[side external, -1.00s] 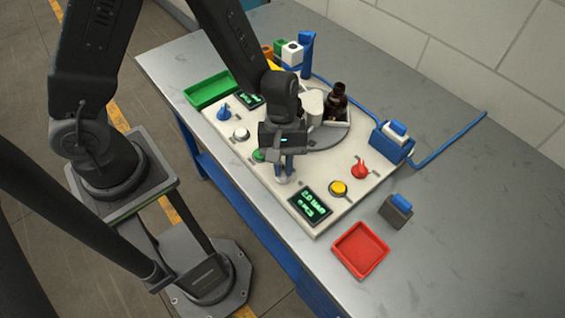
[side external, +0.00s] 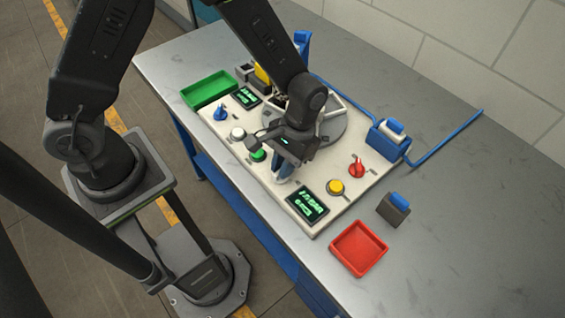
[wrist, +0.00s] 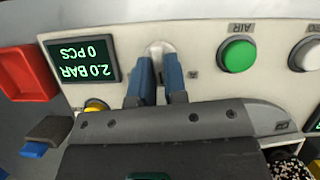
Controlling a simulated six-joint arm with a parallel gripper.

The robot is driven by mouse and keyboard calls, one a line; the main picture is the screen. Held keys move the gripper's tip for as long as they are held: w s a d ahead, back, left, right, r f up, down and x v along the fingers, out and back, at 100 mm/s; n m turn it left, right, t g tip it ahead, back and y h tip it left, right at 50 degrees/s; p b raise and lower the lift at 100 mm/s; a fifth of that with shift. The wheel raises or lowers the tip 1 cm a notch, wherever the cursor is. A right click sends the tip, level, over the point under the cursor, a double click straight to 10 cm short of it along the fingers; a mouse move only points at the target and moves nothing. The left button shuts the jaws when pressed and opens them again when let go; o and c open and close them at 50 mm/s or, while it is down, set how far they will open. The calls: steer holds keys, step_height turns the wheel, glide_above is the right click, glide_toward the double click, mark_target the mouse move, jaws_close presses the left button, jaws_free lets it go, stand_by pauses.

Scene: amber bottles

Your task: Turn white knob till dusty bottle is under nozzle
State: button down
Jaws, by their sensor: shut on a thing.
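The white knob (wrist: 159,46) is on the cream panel in the wrist view, between the tips of my blue fingers. My gripper (wrist: 158,66) is shut on it; the gripper also shows in the side view (side external: 283,179), low over the panel's front. The grey turntable (side external: 331,129) with pale dividers is behind my wrist and partly covered by it. No bottle shows clearly in the side view. A black, white-speckled thing (wrist: 292,166) shows at the wrist view's lower right; I cannot tell whether it is the dusty bottle. I cannot make out the nozzle.
A green button (wrist: 238,55), a yellow button (side external: 336,187) and a red knob (side external: 357,168) are near the white knob. A display (wrist: 81,61) reads "2.0 BAR 0 PCS". A green tray (side external: 209,90) and a red tray (side external: 358,249) flank the panel.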

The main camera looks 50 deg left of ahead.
steer(key=shift+s+m, duration=0.1)
steer(key=shift+m, duration=0.4)
steer(key=c, duration=1.2)
jaws_free()
steer(key=shift+o, duration=0.2)
steer(key=shift+r, duration=0.1)
steer(key=v, duration=1.3)
steer(key=shift+w+d+r, duration=0.25)
steer(key=shift+r, duration=0.05)
